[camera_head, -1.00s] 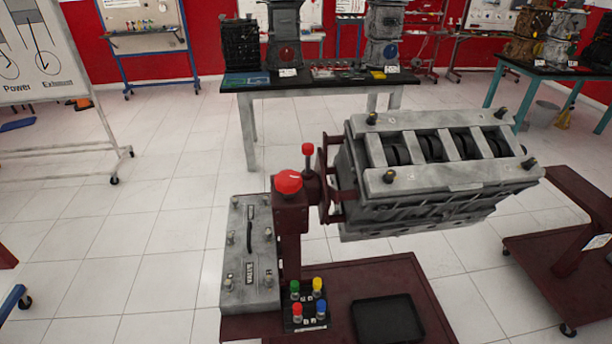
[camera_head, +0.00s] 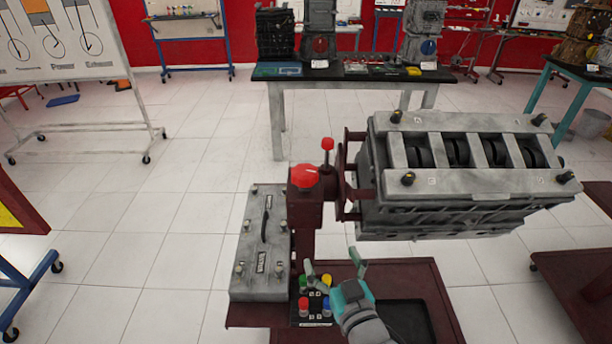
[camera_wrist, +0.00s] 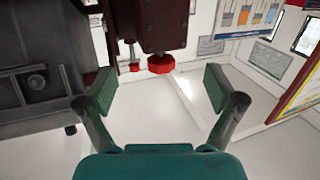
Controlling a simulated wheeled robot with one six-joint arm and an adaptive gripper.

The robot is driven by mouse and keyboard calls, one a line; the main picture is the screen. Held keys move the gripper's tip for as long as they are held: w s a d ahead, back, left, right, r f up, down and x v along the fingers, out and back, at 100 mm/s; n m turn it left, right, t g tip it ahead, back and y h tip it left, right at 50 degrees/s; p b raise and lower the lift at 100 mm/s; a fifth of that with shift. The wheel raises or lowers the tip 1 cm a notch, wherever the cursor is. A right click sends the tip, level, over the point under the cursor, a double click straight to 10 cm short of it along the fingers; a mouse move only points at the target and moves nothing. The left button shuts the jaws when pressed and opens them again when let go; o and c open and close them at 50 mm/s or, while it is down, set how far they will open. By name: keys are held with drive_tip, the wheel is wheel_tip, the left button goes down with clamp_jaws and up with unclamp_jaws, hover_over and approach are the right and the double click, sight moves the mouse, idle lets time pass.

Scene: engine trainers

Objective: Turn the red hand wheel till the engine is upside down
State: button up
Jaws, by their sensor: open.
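The grey engine (camera_head: 470,205) hangs on the right of a dark red stand. Its barred open face, with dark round parts between the bars, points up. The red hand wheel (camera_head: 305,177) sits on top of the stand's post, left of the engine. A red-knobbed lever (camera_head: 327,145) stands just behind it. My gripper (camera_head: 335,267) is open and empty, in front of and lower in the picture than the wheel. In the wrist view the wheel (camera_wrist: 161,64) shows beyond and between my open fingers (camera_wrist: 158,90), apart from them, with the engine (camera_wrist: 40,65) at left.
A grey valve cover (camera_head: 262,240) lies left of the post. Several coloured-topped bottles (camera_head: 304,305) and a black tray (camera_head: 408,320) sit on the stand's base. A table with engines (camera_head: 345,90) stands behind.

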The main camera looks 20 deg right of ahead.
approach(308, 182)
drive_tip(key=w, duration=0.2)
drive_tip(key=shift+t, duration=0.3)
drive_tip(key=w, duration=1.1)
drive_tip(key=shift+d+f, duration=0.2)
drive_tip(key=shift+f, duration=0.15)
drive_tip(key=c, duration=1.2)
